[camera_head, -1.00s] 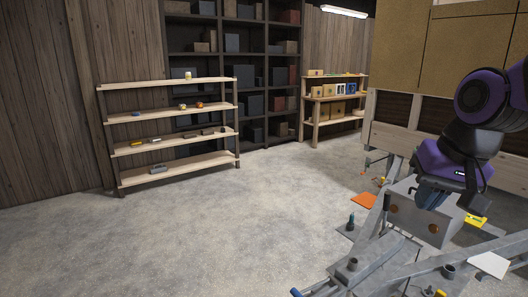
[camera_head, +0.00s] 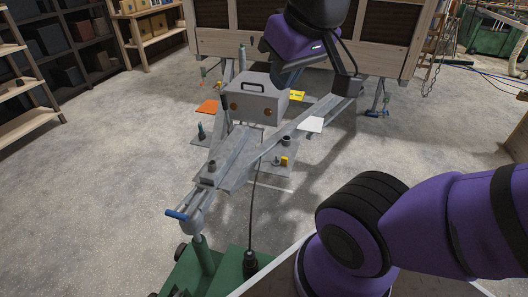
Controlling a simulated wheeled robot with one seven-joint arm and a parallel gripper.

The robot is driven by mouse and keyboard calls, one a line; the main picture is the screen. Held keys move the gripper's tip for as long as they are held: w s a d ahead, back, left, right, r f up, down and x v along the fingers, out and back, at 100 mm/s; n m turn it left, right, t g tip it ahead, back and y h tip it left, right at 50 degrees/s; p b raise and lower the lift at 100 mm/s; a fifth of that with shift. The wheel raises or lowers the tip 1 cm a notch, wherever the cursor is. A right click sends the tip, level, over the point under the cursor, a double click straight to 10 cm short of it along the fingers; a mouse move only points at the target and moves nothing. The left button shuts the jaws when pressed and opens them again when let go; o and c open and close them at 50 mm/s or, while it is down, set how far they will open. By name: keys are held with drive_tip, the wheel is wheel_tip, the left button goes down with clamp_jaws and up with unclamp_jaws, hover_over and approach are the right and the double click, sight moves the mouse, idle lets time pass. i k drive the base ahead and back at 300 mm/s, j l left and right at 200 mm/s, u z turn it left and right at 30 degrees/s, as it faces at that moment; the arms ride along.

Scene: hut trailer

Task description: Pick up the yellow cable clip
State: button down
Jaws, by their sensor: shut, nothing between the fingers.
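A small yellow piece (camera_head: 284,161), which looks like the cable clip, sits on a grey plate beside the right-hand beam of the trailer's metal drawbar (camera_head: 232,158). It is too small to make out its shape. My gripper (camera_head: 284,82) hangs from my purple wrist in front of the trailer, above and behind the grey box (camera_head: 250,103) in the picture. It is shut and empty, well apart from the yellow piece. Its fingertips show only as a dark blue-grey shape.
A yellow card (camera_head: 296,95), an orange sheet (camera_head: 208,107) and a white sheet (camera_head: 311,124) lie around the drawbar. A small bolt-like part (camera_head: 276,160) stands next to the yellow piece. A green stand (camera_head: 205,265) is at the front. Open concrete floor lies left and right.

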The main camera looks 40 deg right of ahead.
sight(285, 160)
drive_tip(key=k+l, duration=0.3)
drive_tip(key=l, duration=0.15)
drive_tip(key=k+l+u, duration=0.1)
drive_tip(key=l, duration=0.35)
drive_tip(key=k+l, duration=0.1)
drive_tip(key=l, duration=0.35)
drive_tip(key=k+l+u, duration=0.15)
drive_tip(key=l, duration=0.3)
drive_tip(key=i+l, duration=0.2)
drive_tip(key=l, duration=0.2)
drive_tip(key=i+l+u, duration=0.1)
drive_tip(key=i+l, duration=0.15)
drive_tip(key=i+l+u, duration=0.1)
drive_tip(key=l, duration=0.4)
drive_tip(key=i+l, duration=0.55)
drive_tip(key=l+u, duration=0.05)
